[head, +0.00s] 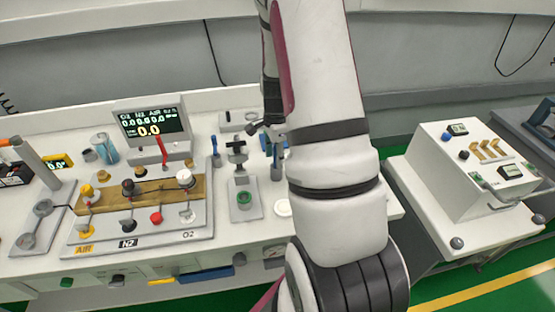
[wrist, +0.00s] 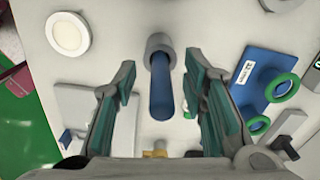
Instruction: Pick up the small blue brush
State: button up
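My gripper (wrist: 159,72) is open, with one teal-and-grey finger on each side and a visible gap to both. I cannot tell how far above or below the fingertips it is. In the head view my arm covers much of this part of the bench, and a small blue thing (head: 264,142) shows just left of it.
In the head view, a gas panel with display (head: 150,118) stands left on the bench, and a white cart (head: 440,170) right.

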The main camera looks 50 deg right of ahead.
jog(key=shift+f, duration=0.6)
grip_shut()
jog(key=shift+r, duration=0.1)
